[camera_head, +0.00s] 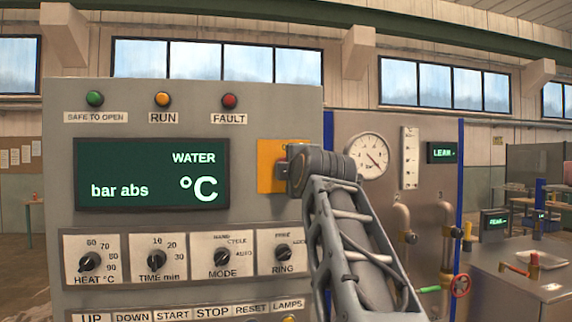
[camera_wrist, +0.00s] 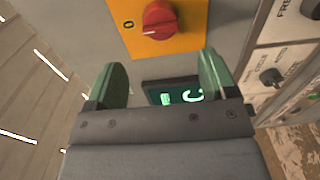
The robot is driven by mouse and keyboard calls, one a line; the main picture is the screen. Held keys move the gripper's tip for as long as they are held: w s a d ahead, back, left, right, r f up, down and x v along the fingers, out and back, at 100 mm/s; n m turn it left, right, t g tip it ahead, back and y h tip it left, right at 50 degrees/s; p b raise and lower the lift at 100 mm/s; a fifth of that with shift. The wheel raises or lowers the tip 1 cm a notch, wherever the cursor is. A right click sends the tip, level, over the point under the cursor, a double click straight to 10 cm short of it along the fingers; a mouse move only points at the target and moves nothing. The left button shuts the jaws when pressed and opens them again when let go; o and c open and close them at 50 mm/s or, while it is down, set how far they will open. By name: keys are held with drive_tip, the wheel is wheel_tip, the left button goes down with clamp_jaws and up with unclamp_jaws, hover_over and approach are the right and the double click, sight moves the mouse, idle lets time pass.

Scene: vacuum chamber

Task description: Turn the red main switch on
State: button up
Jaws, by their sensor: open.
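The red main switch (camera_wrist: 160,20) is a round red knob on a yellow-orange plate (camera_wrist: 192,38), seen at the top of the wrist view. A "0" mark shows on the plate to the left of the knob. In the head view the plate (camera_head: 266,172) sits on the grey panel right of the display, and my arm hides the knob. My gripper (camera_wrist: 163,75) is open, with its two green-padded fingers apart and nothing between them. In the wrist view the knob appears beyond the fingertips, and I see no contact.
The panel carries a dark display (camera_head: 152,174), indicator lamps (camera_head: 162,99) and several black knobs (camera_head: 222,258). To the right are a round gauge (camera_head: 367,156), brass pipes (camera_head: 447,235) and a red handwheel (camera_head: 460,286).

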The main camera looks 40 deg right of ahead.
drive_tip(key=p+x, duration=0.3)
drive_tip(key=x, duration=0.6)
drive_tip(key=shift+w, duration=0.15)
drive_tip(key=c, duration=0.9)
